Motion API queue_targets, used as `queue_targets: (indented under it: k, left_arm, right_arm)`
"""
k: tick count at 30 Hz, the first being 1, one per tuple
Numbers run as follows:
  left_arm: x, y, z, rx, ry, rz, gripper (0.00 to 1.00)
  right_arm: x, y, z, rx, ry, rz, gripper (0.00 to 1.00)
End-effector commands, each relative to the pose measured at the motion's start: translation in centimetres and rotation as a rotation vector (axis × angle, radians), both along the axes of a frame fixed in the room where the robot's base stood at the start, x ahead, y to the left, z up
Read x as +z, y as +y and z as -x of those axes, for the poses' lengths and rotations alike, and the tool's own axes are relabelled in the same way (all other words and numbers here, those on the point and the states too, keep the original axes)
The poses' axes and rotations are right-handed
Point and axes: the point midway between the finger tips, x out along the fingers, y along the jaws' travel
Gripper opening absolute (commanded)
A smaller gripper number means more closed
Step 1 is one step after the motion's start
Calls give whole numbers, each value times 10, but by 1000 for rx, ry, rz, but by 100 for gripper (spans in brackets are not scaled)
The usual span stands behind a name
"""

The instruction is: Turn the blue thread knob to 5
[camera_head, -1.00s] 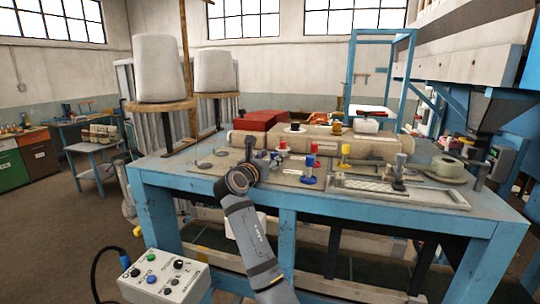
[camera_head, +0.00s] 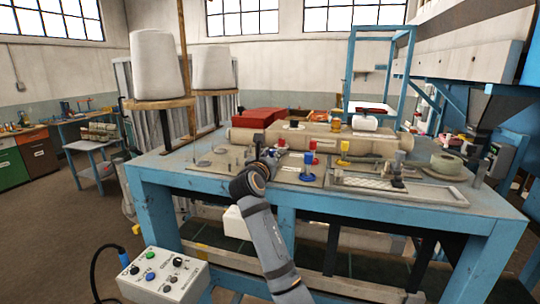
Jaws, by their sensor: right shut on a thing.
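My right gripper (camera_head: 267,154) is over the near left part of the worktable. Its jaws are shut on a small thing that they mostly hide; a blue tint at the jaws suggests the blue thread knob. The dial marks are too small to read. A yellow piece (camera_head: 344,147) stands further right. My left gripper is not in view.
The blue-framed worktable (camera_head: 390,205) carries a long pale sack roll (camera_head: 380,143) and a red box (camera_head: 262,115) behind the small pieces. A metal tray (camera_head: 440,191) lies at the right. A grey button box (camera_head: 166,277) stands at the lower left.

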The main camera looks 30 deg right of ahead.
Motion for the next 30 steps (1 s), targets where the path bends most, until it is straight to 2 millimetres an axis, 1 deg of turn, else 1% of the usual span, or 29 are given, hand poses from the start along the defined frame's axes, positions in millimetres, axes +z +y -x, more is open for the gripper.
queue_targets:
  k: [6, 18, 24, 30]
  left_arm:
    - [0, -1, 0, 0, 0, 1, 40]
    - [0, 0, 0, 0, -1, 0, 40]
    - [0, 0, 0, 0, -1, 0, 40]
    - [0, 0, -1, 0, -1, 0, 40]
  right_arm:
    - [0, -6, 5, 188, 2, 8, 0]
    - [0, -13, 8, 526, 7, 9, 0]
    - [-1, -15, 8, 643, 5, 3, 0]
    - [-1, -16, 8, 714, 3, 1, 0]
